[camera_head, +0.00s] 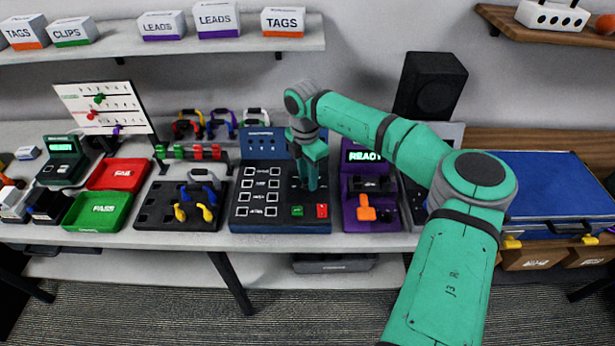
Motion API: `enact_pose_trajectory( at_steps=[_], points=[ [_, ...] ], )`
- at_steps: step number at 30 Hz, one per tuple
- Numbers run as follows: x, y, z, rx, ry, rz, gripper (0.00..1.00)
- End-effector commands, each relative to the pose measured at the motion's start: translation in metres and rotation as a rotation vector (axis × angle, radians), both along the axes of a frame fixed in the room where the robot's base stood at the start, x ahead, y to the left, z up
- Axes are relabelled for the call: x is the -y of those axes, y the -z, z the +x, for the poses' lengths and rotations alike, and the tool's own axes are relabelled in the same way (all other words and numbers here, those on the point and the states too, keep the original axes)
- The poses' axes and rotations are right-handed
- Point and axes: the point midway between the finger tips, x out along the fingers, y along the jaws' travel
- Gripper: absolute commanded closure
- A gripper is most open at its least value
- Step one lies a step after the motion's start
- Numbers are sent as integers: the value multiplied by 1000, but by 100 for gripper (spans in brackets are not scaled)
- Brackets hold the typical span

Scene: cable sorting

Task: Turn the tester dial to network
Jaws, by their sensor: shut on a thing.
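The tester (246,206) is a dark blue panel on the bench, with rows of white-outlined squares on its left half and a green and a red button at its lower right. My gripper (311,187) points down over the panel's right part, above the two buttons. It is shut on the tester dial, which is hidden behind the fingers. The dial's setting cannot be read, and the labels on the panel are too small to read.
A purple device (371,216) with a lit READY screen and an orange lever stands close to the right. A black tray (150,211) with cables, a green PASS tray (80,222) and a red FAIL tray (137,166) lie left. A black speaker (433,80) stands behind my arm.

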Motion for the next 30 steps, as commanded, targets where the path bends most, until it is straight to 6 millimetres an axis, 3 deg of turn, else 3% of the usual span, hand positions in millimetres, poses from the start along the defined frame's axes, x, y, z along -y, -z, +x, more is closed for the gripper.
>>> enact_pose_trajectory(
  at_steps=[20, 21, 22, 30],
  points=[
    [1, -1, 1, 3, 57, -1, 95],
    [1, -1, 1, 4, 57, 0, 63],
    [1, -1, 1, 3, 57, -1, 56],
    [0, 0, 0, 1, 56, 0, 54]
  ],
)
